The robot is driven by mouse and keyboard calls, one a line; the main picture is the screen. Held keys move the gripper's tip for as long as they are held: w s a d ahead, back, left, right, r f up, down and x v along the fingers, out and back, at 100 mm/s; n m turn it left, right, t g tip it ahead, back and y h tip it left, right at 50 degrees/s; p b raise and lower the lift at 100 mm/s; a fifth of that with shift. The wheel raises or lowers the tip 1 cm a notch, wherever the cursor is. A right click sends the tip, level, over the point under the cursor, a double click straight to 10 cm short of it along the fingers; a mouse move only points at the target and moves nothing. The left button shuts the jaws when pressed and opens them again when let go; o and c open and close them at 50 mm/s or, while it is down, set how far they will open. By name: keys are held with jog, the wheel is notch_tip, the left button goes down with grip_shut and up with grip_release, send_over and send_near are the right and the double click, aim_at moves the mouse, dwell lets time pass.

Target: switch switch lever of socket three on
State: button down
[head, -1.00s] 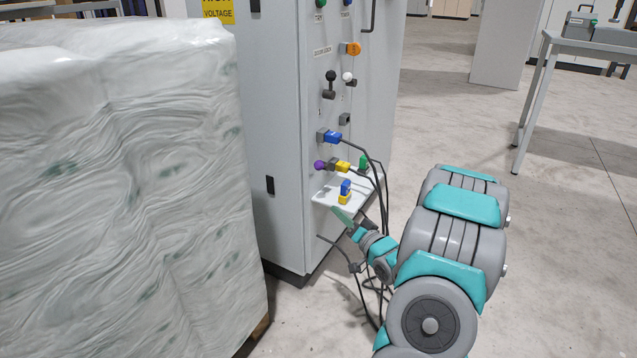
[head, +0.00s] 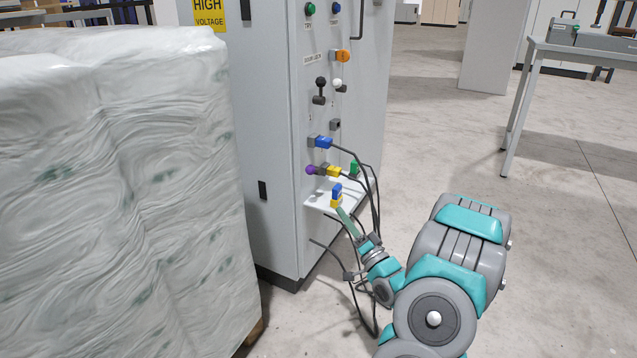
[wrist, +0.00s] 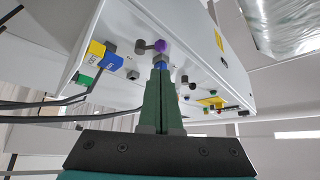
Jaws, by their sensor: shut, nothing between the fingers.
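The grey cabinet front carries a purple-knobbed lever (head: 311,170) beside a yellow plug (head: 333,172). The purple knob also shows in the wrist view (wrist: 159,46), just beyond my fingertips. A blue plug (head: 323,142) sits higher, and a green plug (head: 354,167) sits to the right. My gripper (head: 342,213) is shut and empty, its green fingers pointing up beside a small blue-and-yellow block (head: 337,195) at the white shelf. In the wrist view the closed fingers (wrist: 161,70) lie in front of a blue part; contact cannot be told. No socket number is readable.
Higher on the cabinet are a black-knobbed lever (head: 320,84), a white-knobbed lever (head: 338,84) and an orange knob (head: 343,56). The white shelf (head: 318,202) juts out below. Dark cables hang near my arm.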

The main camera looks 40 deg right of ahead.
aim_at(313, 170)
jog(key=x, duration=1.3)
jog(key=shift+p, duration=0.4)
jog(key=shift+a+r, duration=0.1)
jog(key=shift+r, duration=0.05)
